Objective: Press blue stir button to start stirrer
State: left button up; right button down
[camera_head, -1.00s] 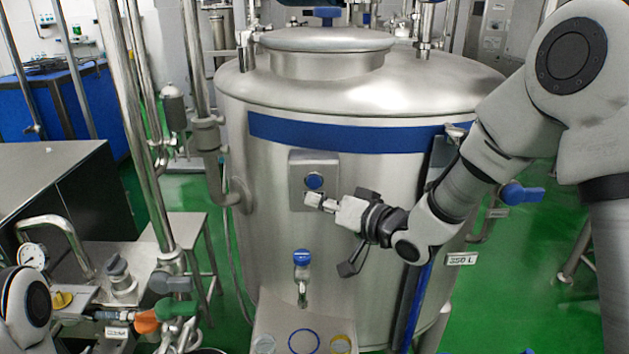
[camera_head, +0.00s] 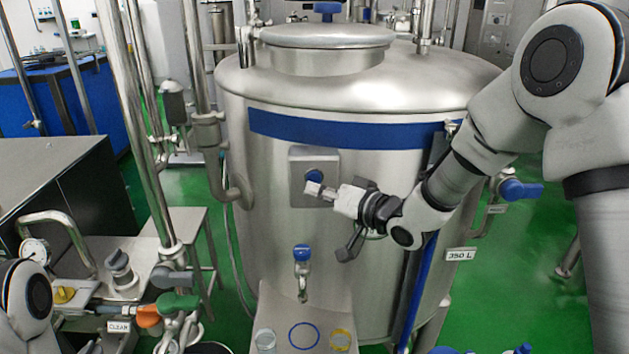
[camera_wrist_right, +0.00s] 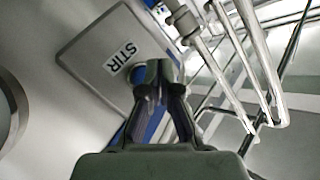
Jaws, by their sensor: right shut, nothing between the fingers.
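The blue stir button (camera_head: 314,176) sits on a grey metal box on the front of the steel tank (camera_head: 280,220). My right gripper (camera_head: 312,188) is shut and empty, with its fingertips at the lower edge of the button in the head view. In the right wrist view the shut fingers (camera_wrist_right: 157,72) overlap most of the button, and a little blue (camera_wrist_right: 140,92) shows beside them. The label STIR (camera_wrist_right: 122,57) shows on the box plate. I cannot tell whether the fingertips touch the button. My left arm shows at the lower left, but its gripper is out of view.
A blue-handled tap (camera_head: 302,254) hangs on the tank below the box. A ledge under it has blue and yellow rings (camera_head: 303,336). Pipes and valves (camera_head: 165,275) with a gauge stand at the left. A blue-handled valve (camera_head: 520,189) is at the right.

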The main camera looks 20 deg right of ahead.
dwell(0.6)
jog(key=shift+w+d, duration=0.15)
jog(key=shift+w, duration=0.3)
jog(key=shift+w+d+p, duration=0.1)
jog(key=shift+w+p, duration=0.3)
jog(key=shift+w, duration=0.05)
dwell(0.5)
jog(key=shift+s, duration=0.15)
jog(key=shift+s+a, duration=0.3)
jog(key=shift+s, duration=0.5)
